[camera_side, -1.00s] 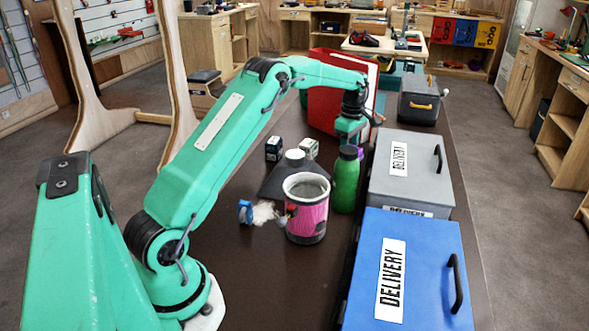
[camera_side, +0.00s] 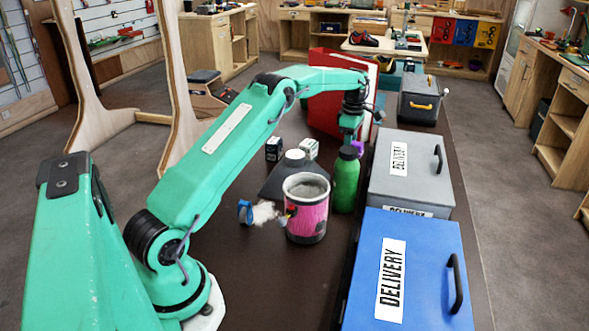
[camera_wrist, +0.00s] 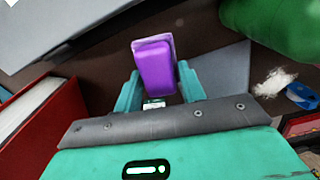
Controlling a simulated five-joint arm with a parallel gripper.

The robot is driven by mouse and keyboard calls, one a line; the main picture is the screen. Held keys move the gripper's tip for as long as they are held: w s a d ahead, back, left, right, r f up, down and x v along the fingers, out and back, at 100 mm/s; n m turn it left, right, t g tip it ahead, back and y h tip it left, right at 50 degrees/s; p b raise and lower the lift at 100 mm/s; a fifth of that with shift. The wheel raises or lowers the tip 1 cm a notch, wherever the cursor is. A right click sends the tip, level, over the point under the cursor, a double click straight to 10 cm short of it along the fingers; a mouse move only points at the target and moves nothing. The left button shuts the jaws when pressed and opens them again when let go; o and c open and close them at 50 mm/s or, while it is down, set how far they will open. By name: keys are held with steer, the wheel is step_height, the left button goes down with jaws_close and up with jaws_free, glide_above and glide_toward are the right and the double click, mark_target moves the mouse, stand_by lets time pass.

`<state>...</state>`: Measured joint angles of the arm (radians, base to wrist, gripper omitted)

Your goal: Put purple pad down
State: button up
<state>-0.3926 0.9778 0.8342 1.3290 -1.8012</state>
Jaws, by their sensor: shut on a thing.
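The purple pad (camera_wrist: 155,70) is held between the two teal fingers of my gripper (camera_wrist: 158,90) in the wrist view. In the side view, my gripper (camera_side: 350,128) hangs over the table behind the green bottle, its fingertips partly hidden by the bottle. A small part of the purple pad (camera_side: 358,147) shows to the right of the bottle's cap. The bottle hides the rest, and I cannot tell whether the pad touches the table.
The green bottle (camera_side: 345,180) and grey delivery box (camera_side: 408,170) stand close by. A red binder-like object (camera_side: 330,110) is behind. A pink pot (camera_side: 306,210), dark grey plate (camera_side: 283,180), white fluff (camera_side: 264,212) and blue delivery box (camera_side: 405,270) are nearer.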

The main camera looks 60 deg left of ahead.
steer(key=shift+w+a+f+n, duration=0.25)
steer(key=shift+w+a+n, duration=0.1)
steer(key=shift+a+n, duration=0.6)
steer(key=shift+w+a+f+n, duration=0.2)
steer(key=shift+w+a+n, duration=0.15)
steer(key=shift+a+n, duration=0.55)
steer(key=shift+w+a+f+n, duration=0.3)
steer(key=shift+a+n, duration=0.25)
steer(key=shift+n, duration=0.7)
steer(key=shift+f, duration=0.1)
steer(key=shift+f, duration=1.9)
steer(key=shift+f, duration=2)
steer(key=shift+f, duration=0.1)
